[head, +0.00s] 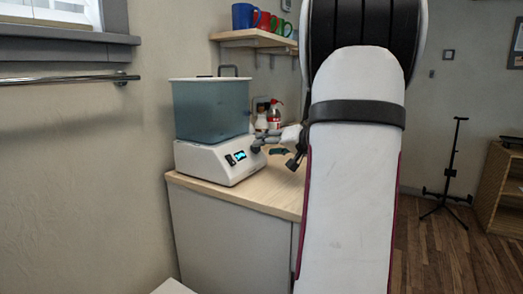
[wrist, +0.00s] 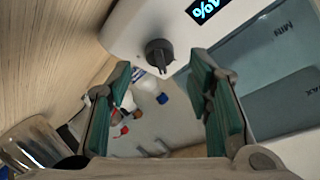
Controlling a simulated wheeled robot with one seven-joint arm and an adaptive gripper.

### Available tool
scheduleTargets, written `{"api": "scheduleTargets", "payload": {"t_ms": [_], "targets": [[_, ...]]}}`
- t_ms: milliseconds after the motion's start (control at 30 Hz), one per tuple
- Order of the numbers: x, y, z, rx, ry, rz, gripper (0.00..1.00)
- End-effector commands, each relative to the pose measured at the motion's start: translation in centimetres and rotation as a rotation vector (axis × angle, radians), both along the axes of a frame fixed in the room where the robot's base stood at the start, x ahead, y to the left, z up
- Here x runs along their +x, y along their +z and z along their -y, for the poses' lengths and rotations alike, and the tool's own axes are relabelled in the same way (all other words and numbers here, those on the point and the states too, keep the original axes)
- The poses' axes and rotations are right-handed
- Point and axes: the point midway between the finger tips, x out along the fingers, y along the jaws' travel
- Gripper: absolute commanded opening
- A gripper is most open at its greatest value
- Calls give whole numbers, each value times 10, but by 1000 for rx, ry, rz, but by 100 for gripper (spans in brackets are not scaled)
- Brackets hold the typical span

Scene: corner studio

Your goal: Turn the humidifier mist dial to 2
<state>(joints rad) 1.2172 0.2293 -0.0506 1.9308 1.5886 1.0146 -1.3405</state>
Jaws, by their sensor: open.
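The humidifier stands on the counter, with a white base (head: 215,163) and a blue-grey water tank (head: 210,108). Its front has a small lit display (head: 240,156), which also shows in the wrist view (wrist: 207,9). The dark mist dial (wrist: 158,54) is on the white panel in the wrist view, its raised grip bar pointing roughly up and down there. I cannot read a setting. My gripper (wrist: 162,74) is open, its teal-padded fingers on either side of the dial's line, apart from it. In the head view my gripper (head: 272,143) is at the front right of the base.
Bottles (head: 274,114) stand on the counter (head: 270,190) behind my gripper. Coloured mugs (head: 262,20) sit on a wall shelf (head: 262,39) above. A clear glass vessel (wrist: 35,145) shows at lower left in the wrist view. A black stand (head: 447,165) is on the floor at right.

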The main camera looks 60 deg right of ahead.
Motion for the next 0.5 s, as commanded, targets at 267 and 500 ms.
{"api": "scheduleTargets", "payload": {"t_ms": [267,500], "targets": [[27,-8,5,-1,0,0,46],[31,-9,5,0,1,1,46]]}}
